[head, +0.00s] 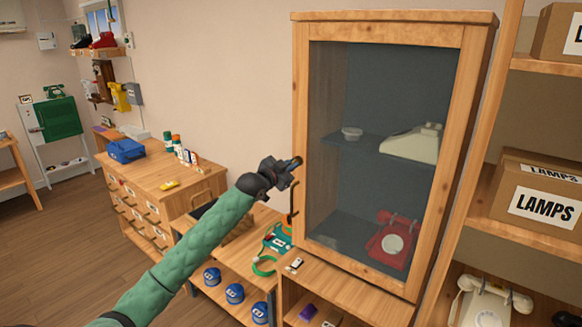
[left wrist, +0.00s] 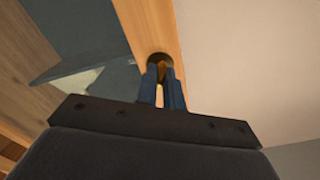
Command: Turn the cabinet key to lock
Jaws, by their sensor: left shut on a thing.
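The wooden cabinet (head: 300,100) has a glass door that looks closed. My left gripper (head: 294,163) is at the door's left frame, above a dark handle (head: 293,205). In the left wrist view, the blue fingers (left wrist: 164,84) are shut and their tips reach a dark round fitting (left wrist: 160,59) on the wooden door frame (left wrist: 152,30). A thin brass-coloured piece, seemingly the key (left wrist: 159,95), shows between the fingers. Most of it is hidden, so its turn angle cannot be told. My right gripper is not in view.
Behind the glass are a pale phone (head: 415,143), a red phone (head: 392,240) and a small bowl (head: 352,133). A low bench with a green item (head: 278,240) lies below my left arm. Shelves with boxes (head: 540,200) stand at the right.

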